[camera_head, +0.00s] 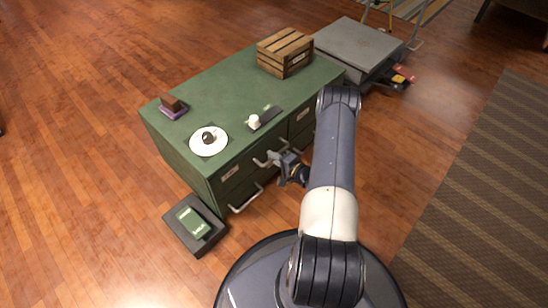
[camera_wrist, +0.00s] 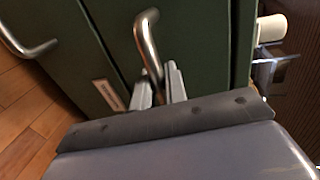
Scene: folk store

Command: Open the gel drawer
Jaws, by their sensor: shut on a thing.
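The green cabinet (camera_head: 215,85) has several drawers with metal bar handles and small pale labels. The label text is too small to read, so I cannot tell which drawer is marked gel. In the head view my gripper (camera_head: 278,157) is at the upper-left drawer's handle (camera_head: 261,163). In the wrist view my gripper (camera_wrist: 160,88) has its two fingers closed around the curved metal handle (camera_wrist: 148,42). The held drawer's label (camera_wrist: 107,94) shows beside the fingers. The drawer front (camera_head: 244,168) looks flush with the cabinet. Part of the front is hidden behind my arm.
A black box (camera_head: 181,233) stands on the floor at left. A grey platform (camera_head: 348,42) stands behind.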

